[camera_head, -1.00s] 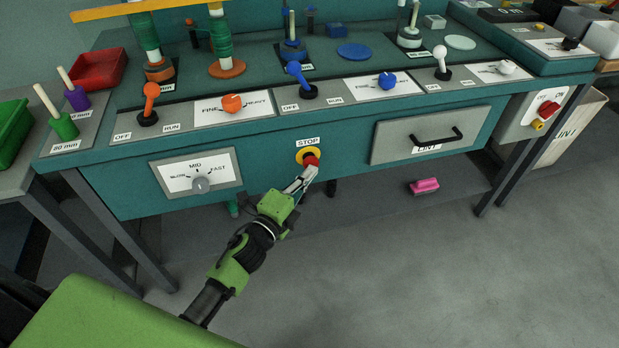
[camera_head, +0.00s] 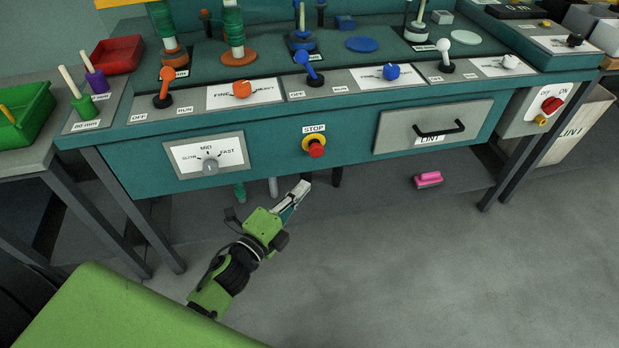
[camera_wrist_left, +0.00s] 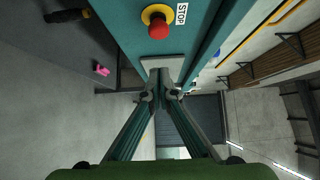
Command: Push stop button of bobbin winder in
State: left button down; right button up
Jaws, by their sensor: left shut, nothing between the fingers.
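The stop button (camera_head: 315,148) is a red mushroom head on a yellow ring, under a white STOP label on the teal front panel of the bobbin winder (camera_head: 280,160). It also shows at the top of the left wrist view (camera_wrist_left: 158,27). My left gripper (camera_head: 304,187) is shut and empty. It is below and in front of the button, apart from it, with its fingertips pointing up toward the panel. In the left wrist view its fingers (camera_wrist_left: 162,68) meet below the button. My right gripper is in neither view.
A speed dial (camera_head: 210,165) is left of the button, and a LINT drawer (camera_head: 433,126) with a black handle is right of it. A red and yellow switch (camera_head: 548,108) is at the far right. A pink brush (camera_head: 428,179) lies under the bench. The floor in front is clear.

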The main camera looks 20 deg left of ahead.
pick_arm(q)
jog(key=shift+v, duration=1.25)
